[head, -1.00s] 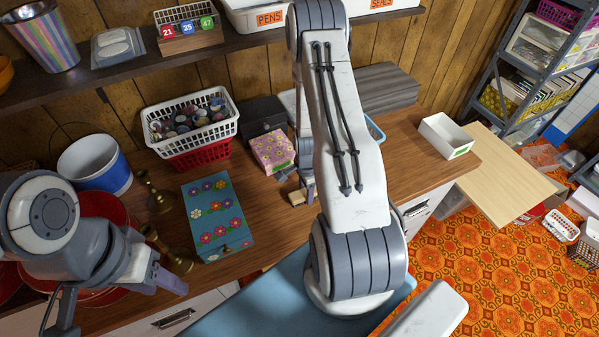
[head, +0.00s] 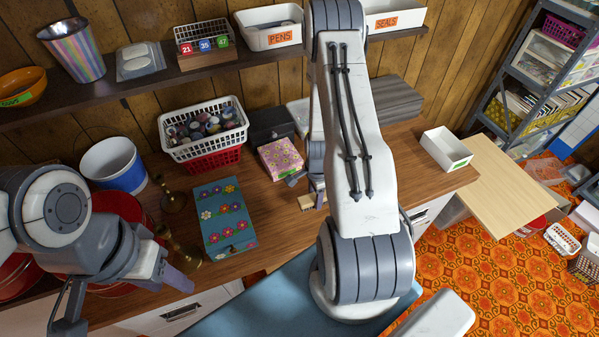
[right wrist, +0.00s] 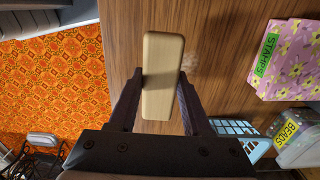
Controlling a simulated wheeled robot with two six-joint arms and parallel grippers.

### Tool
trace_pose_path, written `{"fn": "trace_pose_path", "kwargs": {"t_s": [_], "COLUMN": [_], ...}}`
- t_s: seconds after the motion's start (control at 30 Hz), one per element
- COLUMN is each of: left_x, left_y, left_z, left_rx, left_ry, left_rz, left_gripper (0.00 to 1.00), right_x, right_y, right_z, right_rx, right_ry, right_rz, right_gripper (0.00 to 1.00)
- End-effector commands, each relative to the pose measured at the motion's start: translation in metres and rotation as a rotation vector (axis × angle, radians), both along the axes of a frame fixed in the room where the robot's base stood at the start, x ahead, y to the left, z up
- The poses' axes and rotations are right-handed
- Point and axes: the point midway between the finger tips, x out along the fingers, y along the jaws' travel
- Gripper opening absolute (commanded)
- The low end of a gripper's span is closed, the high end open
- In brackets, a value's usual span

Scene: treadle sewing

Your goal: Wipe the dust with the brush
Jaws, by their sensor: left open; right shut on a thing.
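The brush (right wrist: 163,75) shows as a pale wooden block in the right wrist view. My right gripper (right wrist: 158,90) is shut on it, a finger on each side, over the brown wooden counter (right wrist: 210,35). The brush also shows in the head view (head: 307,202), partly behind my right arm, just in front of the pink box. Its bristles are hidden, and I cannot tell whether it touches the counter. A faint pale smudge, perhaps dust (right wrist: 189,62), lies beside the brush. My left gripper (head: 122,302) is open and empty at the lower left.
A pink floral box (head: 281,157) and a blue floral box (head: 226,215) stand near the brush. Brass candlesticks (head: 172,197) stand further left. A white basket (head: 204,148) sits behind. An open white box (head: 446,149) is at the right, with bare counter before it.

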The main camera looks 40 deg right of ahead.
Motion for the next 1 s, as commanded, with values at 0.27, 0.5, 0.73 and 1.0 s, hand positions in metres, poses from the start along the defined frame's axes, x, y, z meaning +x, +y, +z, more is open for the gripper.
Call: {"fn": "trace_pose_path", "kwargs": {"t_s": [0.27,0.5,0.73,1.0], "left_x": [0.0,0.0,0.0,0.0], "left_y": [0.0,0.0,0.0,0.0], "left_z": [0.02,0.02,0.02,0.016], "left_rx": [0.0,0.0,0.0,0.0], "left_ry": [0.0,0.0,0.0,0.0], "left_rz": [0.0,0.0,0.0,0.0], "left_gripper": [0.5,0.5,0.5,0.5], "right_x": [0.001,0.001,0.002,0.008], "right_y": [0.003,0.003,0.003,0.012], "right_z": [0.02,0.02,0.02,0.023], "right_rx": [0.0,0.0,0.0,0.0], "right_ry": [0.0,0.0,0.0,-0.002], "right_rz": [0.005,0.005,0.005,0.107], "right_gripper": [0.0,0.0,0.0,0.0]}}
